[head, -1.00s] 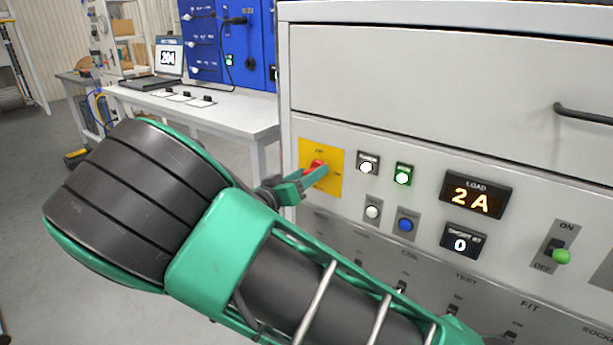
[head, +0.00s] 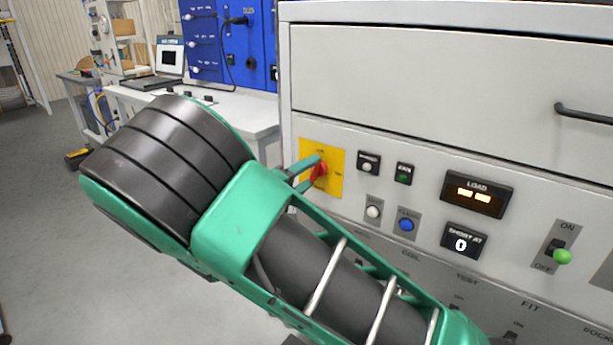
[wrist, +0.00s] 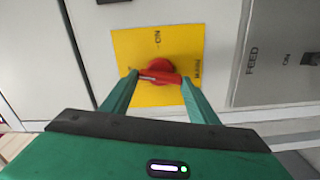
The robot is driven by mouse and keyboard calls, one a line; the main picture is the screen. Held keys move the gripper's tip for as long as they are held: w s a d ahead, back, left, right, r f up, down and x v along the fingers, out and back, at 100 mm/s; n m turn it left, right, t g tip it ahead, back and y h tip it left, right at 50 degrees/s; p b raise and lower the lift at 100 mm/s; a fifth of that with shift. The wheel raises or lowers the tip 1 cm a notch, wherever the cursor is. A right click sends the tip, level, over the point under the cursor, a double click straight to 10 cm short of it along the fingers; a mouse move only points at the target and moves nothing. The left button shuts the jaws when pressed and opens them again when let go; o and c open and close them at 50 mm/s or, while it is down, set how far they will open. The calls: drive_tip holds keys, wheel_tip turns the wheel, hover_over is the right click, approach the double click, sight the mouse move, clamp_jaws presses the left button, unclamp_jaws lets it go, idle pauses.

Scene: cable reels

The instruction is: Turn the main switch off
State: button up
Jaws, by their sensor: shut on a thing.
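The main switch is a red rotary knob (head: 319,172) on a yellow plate (head: 336,186) on the grey cabinet front. My gripper (head: 312,172) is at the knob, with its green fingers on either side of the handle. In the wrist view the fingertips (wrist: 159,82) are shut on the red knob (wrist: 158,68), and the yellow plate (wrist: 135,45) with its "ON" lettering appears turned sideways. The lamps (head: 367,167) beside the switch are dark. The LOAD display (head: 477,194) shows two lit bars, and the display below it (head: 463,243) reads 0.
A drawer handle (head: 585,114) sticks out at the upper right. A green-tipped ON/OFF lever (head: 561,256) is at the right. White and blue buttons (head: 406,225) sit below the lamps. Behind are a white bench (head: 240,117) and a laptop (head: 170,55).

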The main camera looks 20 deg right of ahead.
drive_tip(key=shift+w+a+f+n, duration=0.1)
drive_tip(key=shift+a+n, duration=0.05)
drive_tip(key=shift+n, duration=0.45)
drive_tip(key=shift+a+f+n, duration=0.1)
drive_tip(key=shift+n, duration=0.5)
drive_tip(key=o, duration=1)
drive_tip(key=shift+o, duration=0.2)
drive_tip(key=shift+d, duration=0.1)
drive_tip(key=v, duration=1.1)
